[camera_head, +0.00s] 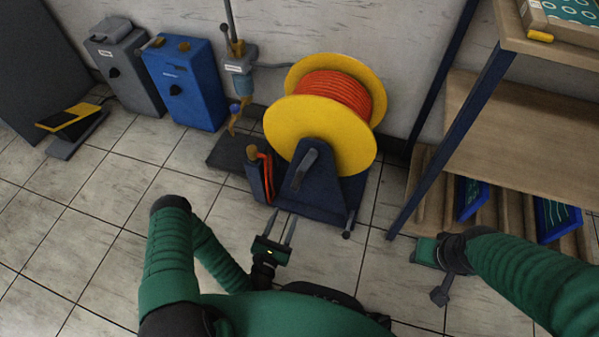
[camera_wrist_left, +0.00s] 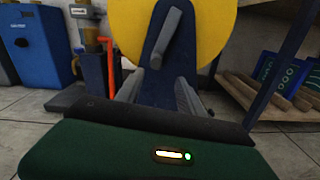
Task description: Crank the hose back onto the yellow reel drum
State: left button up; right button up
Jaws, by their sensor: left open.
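The yellow reel drum (camera_head: 320,135) stands on a dark blue stand (camera_head: 325,195) near the wall. Orange hose (camera_head: 335,90) is wound on it in several turns. A grey crank (camera_head: 303,168) sits on the drum's near side, in front of the stand's upright; the left wrist view shows it tilted (camera_wrist_left: 165,38). My left gripper (camera_head: 283,214) is open and empty, below the crank on the near side of the stand. Its spread fingers (camera_wrist_left: 160,82) show in the left wrist view, apart from the crank. My right gripper (camera_head: 425,252) is at the lower right; its fingers are unclear.
An orange hose end (camera_head: 267,175) hangs at a holder left of the stand. A blue box (camera_head: 185,85), a grey box (camera_head: 125,68) and a yellow-black pedal (camera_head: 70,118) stand left. A wooden shelf (camera_head: 520,120) is on the right. Tiled floor in front is clear.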

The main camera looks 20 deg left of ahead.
pick_arm(q)
jog(key=w+b, duration=0.2)
jog(key=w, duration=0.3)
jog(key=w+b, duration=0.3)
jog(key=w, duration=0.2)
jog(key=w+b, duration=0.2)
jog(key=w, duration=0.4)
jog(key=shift+a+f+b, duration=0.1)
jog(key=shift+f+b, duration=0.25)
jog(key=shift+w+r, duration=0.1)
jog(key=shift+w, duration=0.25)
jog(key=shift+r, duration=0.1)
pick_arm(e)
notch_tip(320, 180, down, 8)
jog(key=a, duration=0.1)
jog(key=shift+r, duration=0.25)
pick_arm(q)
jog(key=shift+c, duration=0.8)
grip_shut()
